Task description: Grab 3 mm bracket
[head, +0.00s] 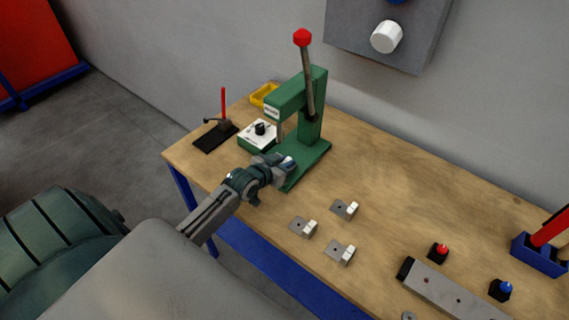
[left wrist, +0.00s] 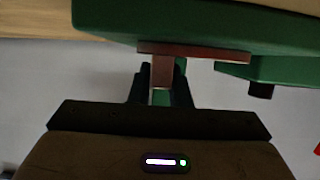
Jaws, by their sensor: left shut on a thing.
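My left gripper (head: 284,165) is at the green press (head: 300,132), beside its base. In the left wrist view, my left gripper (left wrist: 161,92) is shut on a reddish-brown piece (left wrist: 195,54), which looks like a bracket with a flat plate and a tab. The tab is between the fingers, and the plate lies close to the green press parts. Three grey brackets with pale tabs lie on the table: a far one (head: 343,209), a left one (head: 301,227) and a near one (head: 338,252). I cannot tell their thicknesses. My right gripper is not in view.
A long metal bar (head: 450,292), red button (head: 438,252), blue button (head: 500,290) and blue holder (head: 538,257) are at right. The wooden table (head: 400,180) is clear behind the brackets.

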